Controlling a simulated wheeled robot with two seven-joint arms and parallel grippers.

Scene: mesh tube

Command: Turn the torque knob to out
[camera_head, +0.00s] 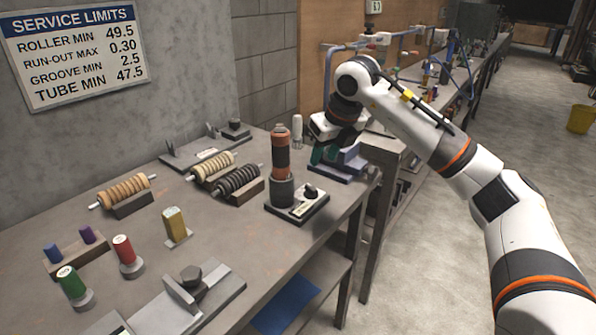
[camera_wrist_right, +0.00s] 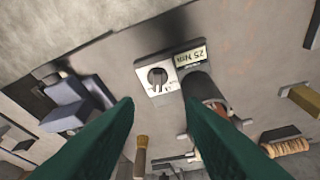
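The torque knob (camera_head: 311,191) is a small dark knob on a pale plate of the driver's base (camera_head: 297,205). In the right wrist view the knob (camera_wrist_right: 157,78) is round and dark, with small marks beside it too blurred to read. A label (camera_wrist_right: 190,57) sits next to it. The dark and orange-brown driver (camera_head: 281,155) stands upright in its holder on the same base. My right gripper (camera_head: 323,154) is above the bench, behind and right of the knob. Its green fingers (camera_wrist_right: 160,108) are apart with nothing between them, clear of the knob. My left gripper is not in view.
A blue-grey block fixture (camera_head: 338,165) is under my right gripper. Several ribbed rollers (camera_head: 238,180) lie on stands to the left. Coloured spools (camera_head: 124,250) and a grey clamp plate (camera_head: 190,295) are nearer. The bench's right edge is close to the driver's base.

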